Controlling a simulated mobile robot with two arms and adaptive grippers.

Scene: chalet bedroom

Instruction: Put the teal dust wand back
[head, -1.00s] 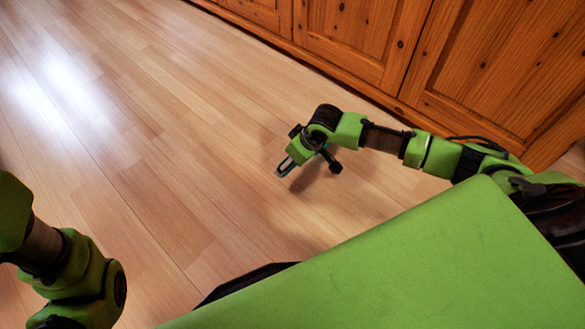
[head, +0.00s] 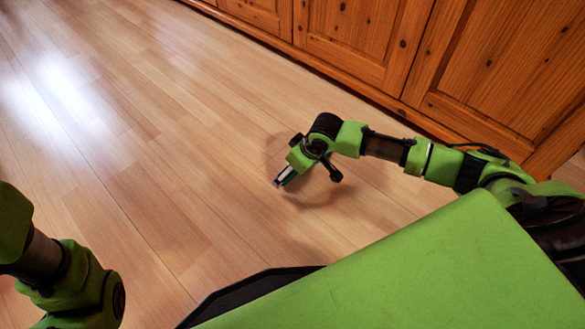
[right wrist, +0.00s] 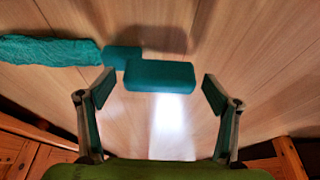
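The teal dust wand (right wrist: 48,51) shows in the right wrist view, with a fluffy, crumpled head lying to the left over the wood floor. A smooth teal block (right wrist: 160,77), which looks like its handle end, lies between the fingertips of my right gripper (right wrist: 158,90). That gripper is open, with a gap on each side of the block. In the head view my right gripper (head: 284,178) points down low over the floor; only a sliver of teal shows there, and the rest of the wand is hidden. My left arm shows at lower left, its gripper out of frame.
A knotty pine cabinet (head: 350,35) with panelled doors runs along the upper right of the head view, behind my right arm. The laminate floor (head: 150,130) is clear to the left and middle.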

